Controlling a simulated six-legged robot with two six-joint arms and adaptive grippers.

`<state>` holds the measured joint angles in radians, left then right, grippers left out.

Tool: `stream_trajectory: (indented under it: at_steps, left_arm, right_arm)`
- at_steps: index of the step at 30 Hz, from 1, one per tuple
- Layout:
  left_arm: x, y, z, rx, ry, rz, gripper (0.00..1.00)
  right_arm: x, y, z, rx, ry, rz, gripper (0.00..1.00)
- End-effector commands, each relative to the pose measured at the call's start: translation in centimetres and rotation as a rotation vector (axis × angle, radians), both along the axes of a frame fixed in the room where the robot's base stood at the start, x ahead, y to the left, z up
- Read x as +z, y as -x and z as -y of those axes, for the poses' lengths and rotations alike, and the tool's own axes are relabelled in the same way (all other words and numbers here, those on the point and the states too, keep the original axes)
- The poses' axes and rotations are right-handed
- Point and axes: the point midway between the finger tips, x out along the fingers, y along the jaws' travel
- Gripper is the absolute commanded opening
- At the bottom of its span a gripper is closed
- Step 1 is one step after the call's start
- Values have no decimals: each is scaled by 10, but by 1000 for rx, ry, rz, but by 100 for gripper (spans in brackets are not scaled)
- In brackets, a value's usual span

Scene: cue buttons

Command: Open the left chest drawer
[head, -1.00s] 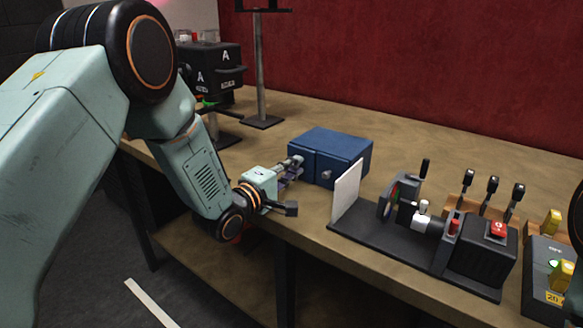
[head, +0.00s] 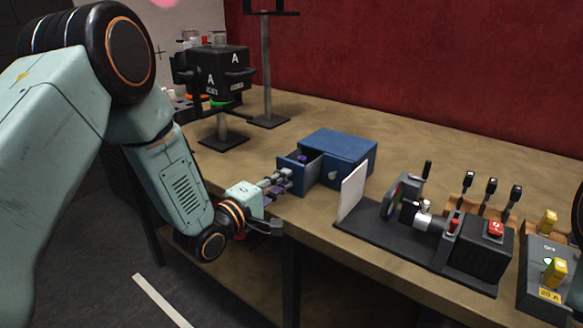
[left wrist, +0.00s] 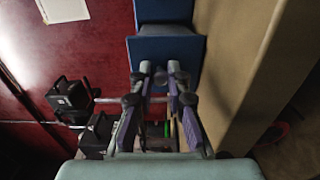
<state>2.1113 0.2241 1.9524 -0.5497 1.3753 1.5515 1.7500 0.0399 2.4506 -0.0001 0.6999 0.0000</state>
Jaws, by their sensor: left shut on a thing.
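The blue chest (head: 345,150) stands on the wooden bench, with two drawers side by side. Its left drawer (head: 298,172) is pulled partly out toward me, and a small purple thing (head: 302,158) shows inside it. In the left wrist view the fingertips (left wrist: 160,72) meet the blue drawer front (left wrist: 165,50). My right gripper is not in view.
A white upright panel (head: 353,190) and a black-based machine (head: 470,258) stand just right of the chest. Black devices marked A (head: 222,75) stand behind on the left. The bench's front edge runs below my gripper.

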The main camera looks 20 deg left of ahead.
Motion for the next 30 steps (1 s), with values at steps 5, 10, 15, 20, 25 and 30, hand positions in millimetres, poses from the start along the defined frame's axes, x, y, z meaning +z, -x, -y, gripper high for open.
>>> stream_trajectory:
  at_steps: [5, 10, 15, 20, 25, 30]
  left_arm:
    - [6, 5, -6, 12, 4, 17, 0]
    - [5, 3, -6, 11, 4, 17, 0]
    - [5, 3, -5, 11, 4, 17, 23]
    - [5, 4, -4, 7, 3, 14, 37]
    - [4, 5, -3, 4, 2, 12, 39]
    - [3, 7, -4, 4, 2, 10, 39]
  right_arm:
    - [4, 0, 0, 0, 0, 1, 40]
    - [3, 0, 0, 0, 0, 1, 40]
    - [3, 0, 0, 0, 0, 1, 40]
    - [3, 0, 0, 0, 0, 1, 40]
    - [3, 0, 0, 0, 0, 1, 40]
    - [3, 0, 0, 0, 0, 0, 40]
